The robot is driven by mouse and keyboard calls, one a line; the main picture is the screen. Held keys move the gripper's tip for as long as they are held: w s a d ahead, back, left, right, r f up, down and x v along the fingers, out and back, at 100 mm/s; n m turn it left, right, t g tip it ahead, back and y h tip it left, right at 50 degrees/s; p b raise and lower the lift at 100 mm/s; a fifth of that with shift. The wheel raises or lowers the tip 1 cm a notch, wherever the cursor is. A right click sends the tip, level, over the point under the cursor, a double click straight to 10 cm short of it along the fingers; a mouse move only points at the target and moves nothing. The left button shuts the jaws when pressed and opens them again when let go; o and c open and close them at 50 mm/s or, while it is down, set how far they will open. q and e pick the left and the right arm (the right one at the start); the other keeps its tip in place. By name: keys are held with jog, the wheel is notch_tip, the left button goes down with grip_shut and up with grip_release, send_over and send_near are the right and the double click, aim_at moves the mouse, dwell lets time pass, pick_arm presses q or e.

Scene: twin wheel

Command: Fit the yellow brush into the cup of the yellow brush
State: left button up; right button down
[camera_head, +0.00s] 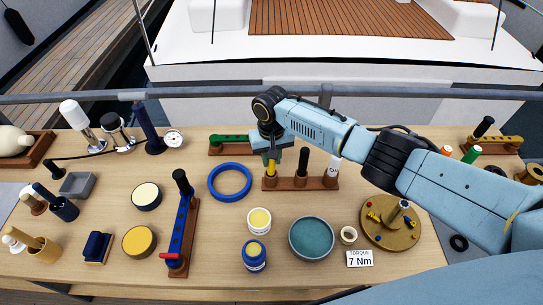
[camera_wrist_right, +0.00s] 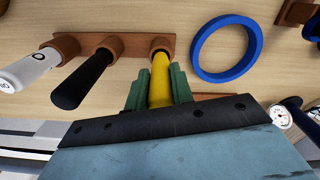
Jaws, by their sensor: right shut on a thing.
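The yellow brush (camera_wrist_right: 160,82) is held between the green fingers of my right gripper (camera_wrist_right: 159,90), which is shut on it. In the head view the yellow brush (camera_head: 271,171) stands about upright below my right gripper (camera_head: 272,156), at the left end of a brown wooden rack (camera_head: 318,184). In the wrist view its far end meets the brown cup (camera_wrist_right: 161,42) at that end of the rack and seems to be within its rim. How deep it sits cannot be told. My left gripper is not in view.
A black-handled brush (camera_head: 303,160) and a white one (camera_head: 334,166) stand in the rack's other cups, close beside. A blue ring (camera_head: 230,196) lies just left. A green-handled piece (camera_head: 229,139) is behind. Jars and a teal dish (camera_head: 311,238) stand in front.

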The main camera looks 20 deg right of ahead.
jog(key=c, duration=1.1)
grip_release()
jog(key=shift+r, duration=0.1)
notch_tip(320, 180, up, 13)
jog(key=shift+r, duration=0.1)
